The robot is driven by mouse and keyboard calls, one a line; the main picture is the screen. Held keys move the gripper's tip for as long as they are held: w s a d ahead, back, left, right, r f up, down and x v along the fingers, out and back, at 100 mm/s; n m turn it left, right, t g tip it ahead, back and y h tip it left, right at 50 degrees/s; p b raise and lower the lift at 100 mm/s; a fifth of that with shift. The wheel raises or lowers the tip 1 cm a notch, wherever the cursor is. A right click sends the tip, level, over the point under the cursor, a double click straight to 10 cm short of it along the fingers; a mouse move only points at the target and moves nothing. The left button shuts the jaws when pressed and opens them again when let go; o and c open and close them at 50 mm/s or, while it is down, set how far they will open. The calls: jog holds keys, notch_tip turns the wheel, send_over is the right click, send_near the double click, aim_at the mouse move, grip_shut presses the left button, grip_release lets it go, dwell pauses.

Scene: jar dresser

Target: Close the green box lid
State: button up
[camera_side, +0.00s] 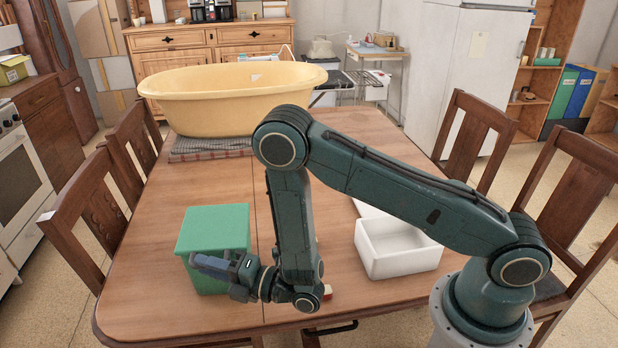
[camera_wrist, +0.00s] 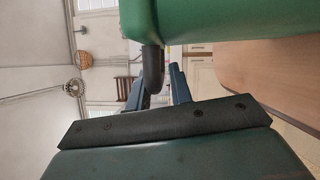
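The green box (camera_side: 207,284) stands on the near left of the table. Its lid (camera_side: 213,228) shows as a flat green panel over the top; I cannot tell whether it is fully down or slightly raised. My gripper (camera_side: 200,262) is in front of the box, with its fingers pointing left across the front face, which they partly hide. In the wrist view, a green part with a rounded corner (camera_wrist: 240,20) fills the top, and a short dark rod (camera_wrist: 152,70) sticks down from it.
An open white box (camera_side: 400,262) stands right of my arm, with a white panel (camera_side: 368,208) behind it. A yellow tub (camera_side: 225,105) sits on a grey mat (camera_side: 205,150) at the far end. Chairs surround the wooden table (camera_side: 150,240).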

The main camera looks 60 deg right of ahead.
jog(key=s+d+r, duration=0.1)
jog(key=s+r, duration=0.3)
jog(key=r, duration=0.2)
jog(key=shift+d+r, duration=0.25)
jog(key=shift+r, duration=0.1)
dwell(0.5)
jog(key=shift+s, duration=0.1)
